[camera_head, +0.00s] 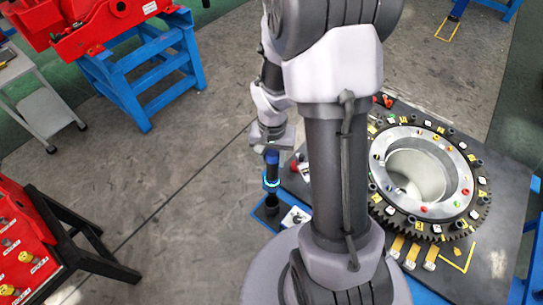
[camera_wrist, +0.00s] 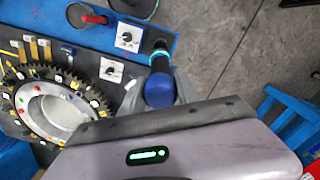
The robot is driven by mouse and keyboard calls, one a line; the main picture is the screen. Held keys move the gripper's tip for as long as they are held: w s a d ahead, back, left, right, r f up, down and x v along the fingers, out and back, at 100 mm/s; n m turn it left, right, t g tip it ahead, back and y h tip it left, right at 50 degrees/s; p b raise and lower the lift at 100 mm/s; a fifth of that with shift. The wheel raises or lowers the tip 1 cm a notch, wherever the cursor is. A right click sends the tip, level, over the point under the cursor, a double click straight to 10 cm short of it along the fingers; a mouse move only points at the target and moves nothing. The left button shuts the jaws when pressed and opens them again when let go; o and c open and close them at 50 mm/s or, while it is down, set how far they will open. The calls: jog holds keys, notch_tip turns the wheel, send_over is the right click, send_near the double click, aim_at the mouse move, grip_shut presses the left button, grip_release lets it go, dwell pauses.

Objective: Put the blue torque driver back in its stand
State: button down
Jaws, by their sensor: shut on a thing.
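The blue torque driver (camera_head: 271,170) is upright below my gripper (camera_head: 271,149), at the left edge of the work table. My gripper is shut on its blue upper end. A glowing cyan ring runs around the driver, with a dark part (camera_head: 271,202) below it. In the wrist view the driver's rounded blue end (camera_wrist: 159,91) faces the camera, with the ring and dark part beyond. I cannot tell where the driver ends and a stand begins, or whether its tip is seated. The fingertips are mostly hidden.
A large toothed ring (camera_head: 476,212) with markers lies on the dark table right of my arm. A blue strip (camera_wrist: 110,39) carries a white plate (camera_wrist: 129,37) beside the driver. A red machine on a blue stand (camera_head: 135,75) is at the back left; open floor lies between.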

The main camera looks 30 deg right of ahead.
jog(key=shift+f, duration=0.1)
notch_tip(320, 180, down, 6)
jog(key=b, duration=0.5)
jog(key=shift+w+r+b, duration=0.1)
jog(key=shift+r+b, duration=0.1)
jog(key=shift+b, duration=0.15)
